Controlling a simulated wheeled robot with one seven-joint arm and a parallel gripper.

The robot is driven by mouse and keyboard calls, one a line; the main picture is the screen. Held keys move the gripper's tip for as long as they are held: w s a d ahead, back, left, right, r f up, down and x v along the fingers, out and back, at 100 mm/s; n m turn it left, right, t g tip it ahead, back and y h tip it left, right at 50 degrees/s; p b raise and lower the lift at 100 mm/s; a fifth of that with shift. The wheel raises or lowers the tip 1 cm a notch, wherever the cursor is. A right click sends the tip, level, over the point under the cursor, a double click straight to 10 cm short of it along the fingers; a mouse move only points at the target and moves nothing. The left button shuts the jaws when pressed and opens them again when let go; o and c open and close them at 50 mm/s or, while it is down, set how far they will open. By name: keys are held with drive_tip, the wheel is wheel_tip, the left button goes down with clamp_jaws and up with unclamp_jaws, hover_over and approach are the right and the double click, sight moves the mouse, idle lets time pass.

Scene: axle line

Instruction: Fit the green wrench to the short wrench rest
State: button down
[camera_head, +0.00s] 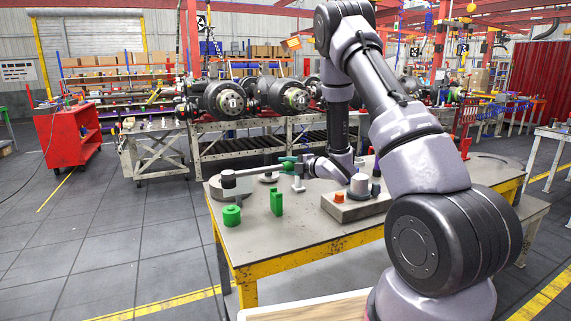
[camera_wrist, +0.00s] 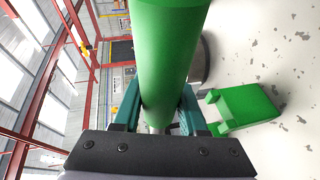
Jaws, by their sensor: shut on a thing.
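My gripper (camera_head: 296,163) is above the work table and points left in the head view. In the wrist view its teal fingers (camera_wrist: 158,112) are closed on a thick green cylindrical part of the green wrench (camera_wrist: 170,55). In the head view, a pale rod with a dark end, seemingly the wrench's shaft and head, reaches left from the green part (camera_head: 287,162). A small pale stand (camera_head: 298,184) is on the table just below the gripper; I cannot tell whether it is the short wrench rest. The fingertips are partly hidden by the green part.
A green cylinder (camera_head: 232,216) and an upright green block (camera_head: 276,203) stand on the near-left tabletop (camera_head: 290,232). A notched green piece (camera_wrist: 245,106) shows in the wrist view. A grey block base (camera_head: 352,211) carries an orange piece and a pale cylinder. The front tabletop is clear.

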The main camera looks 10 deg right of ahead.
drive_tip(key=shift+f, duration=4.15)
drive_tip(key=shift+c, duration=2.2)
unclamp_jaws()
drive_tip(key=shift+o, duration=0.4)
drive_tip(key=shift+f, duration=0.1)
drive_tip(key=v, duration=1.1)
